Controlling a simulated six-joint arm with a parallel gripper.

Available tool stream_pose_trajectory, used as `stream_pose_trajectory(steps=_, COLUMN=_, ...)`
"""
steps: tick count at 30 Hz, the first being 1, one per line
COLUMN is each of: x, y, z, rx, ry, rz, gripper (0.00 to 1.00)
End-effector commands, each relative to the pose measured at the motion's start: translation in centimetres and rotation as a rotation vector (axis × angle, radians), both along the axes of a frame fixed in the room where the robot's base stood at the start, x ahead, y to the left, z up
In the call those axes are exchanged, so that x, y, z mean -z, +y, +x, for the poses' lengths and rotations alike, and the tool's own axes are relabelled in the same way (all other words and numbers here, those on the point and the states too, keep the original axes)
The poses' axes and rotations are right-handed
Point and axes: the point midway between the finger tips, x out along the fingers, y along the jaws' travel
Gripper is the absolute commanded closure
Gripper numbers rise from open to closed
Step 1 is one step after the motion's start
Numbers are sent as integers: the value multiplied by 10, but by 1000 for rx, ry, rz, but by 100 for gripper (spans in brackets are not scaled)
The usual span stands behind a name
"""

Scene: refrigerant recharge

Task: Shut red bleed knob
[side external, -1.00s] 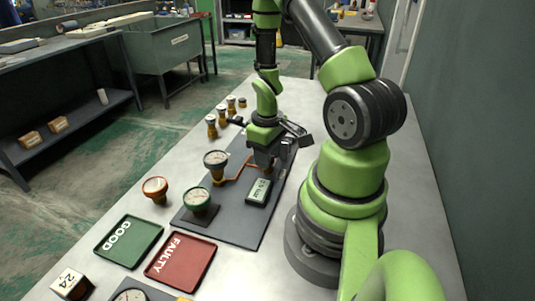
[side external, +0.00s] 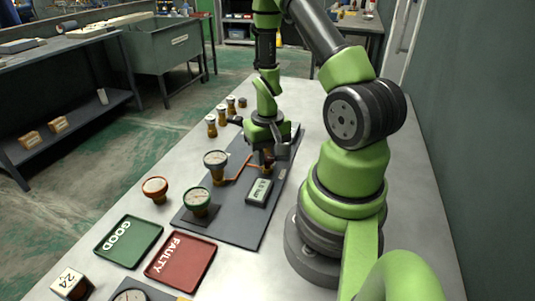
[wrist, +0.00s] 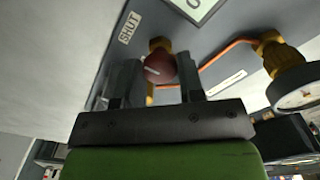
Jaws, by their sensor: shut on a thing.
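The red bleed knob (wrist: 158,68) shows in the wrist view on a brass fitting, between the two fingers of my gripper (wrist: 157,75). The fingers are closed around it, and a pale line marks its face. A white SHUT label (wrist: 130,27) is on the board up and left of the knob. In the side view my gripper (side external: 267,156) points down over the grey board (side external: 235,222), and the knob is mostly hidden there by the gripper.
Copper pipe (wrist: 225,52) runs from the fitting to a brass-based gauge (wrist: 298,88). A digital display box (side external: 260,191) lies close to my gripper. A green-rimmed gauge (side external: 197,199), an orange-rimmed gauge (side external: 155,187), a GOOD tray (side external: 108,258) and a FAULTY tray (side external: 160,278) stand nearer the camera.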

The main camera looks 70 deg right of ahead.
Motion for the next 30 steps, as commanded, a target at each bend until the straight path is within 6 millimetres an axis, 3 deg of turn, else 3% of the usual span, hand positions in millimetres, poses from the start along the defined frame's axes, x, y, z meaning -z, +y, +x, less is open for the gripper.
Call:
stream_pose_trajectory(steps=12, x=0, y=0, z=0, rx=9, ry=-1, rz=-1, gripper=88)
stream_pose_trajectory(steps=13, x=0, y=0, z=0, rx=9, ry=-1, rz=-1, gripper=58)
stream_pose_trajectory(steps=15, x=0, y=0, z=0, rx=8, ry=-1, rz=-1, gripper=41)
stream_pose_trajectory(steps=16, x=0, y=0, z=0, rx=8, ry=0, rz=0, gripper=39)
stream_pose_trajectory(steps=25, x=-2, y=0, z=0, rx=6, ry=-1, rz=0, gripper=39)
stream_pose_trajectory(steps=30, x=-16, y=0, z=1, rx=5, ry=-6, rz=-1, gripper=39)
